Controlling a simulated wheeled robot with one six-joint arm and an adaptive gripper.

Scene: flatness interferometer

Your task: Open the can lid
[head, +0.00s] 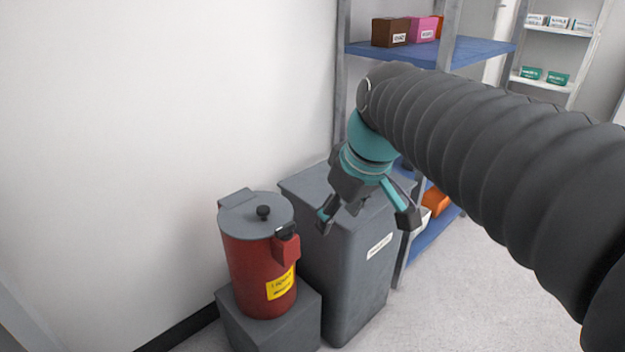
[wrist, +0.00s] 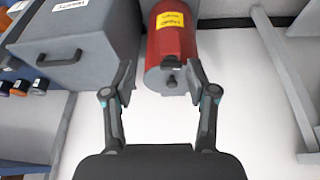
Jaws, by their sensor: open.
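The red can (head: 252,262) with a yellow label stands upright on a grey block at the lower left of the head view. A red bracket with a black part sits at the can's right front edge. My gripper (head: 363,220) is open and empty, up and to the right of the can, over the grey bin in the picture. In the wrist view the can (wrist: 172,35) and its lid (wrist: 160,82) show between and beyond the open fingers (wrist: 160,88).
A grey bin (head: 345,270) with a white label stands right beside the can. The can's grey block (head: 262,332) is on the floor near the white wall (head: 160,120). A blue shelf unit (head: 460,50) with boxes stands behind to the right.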

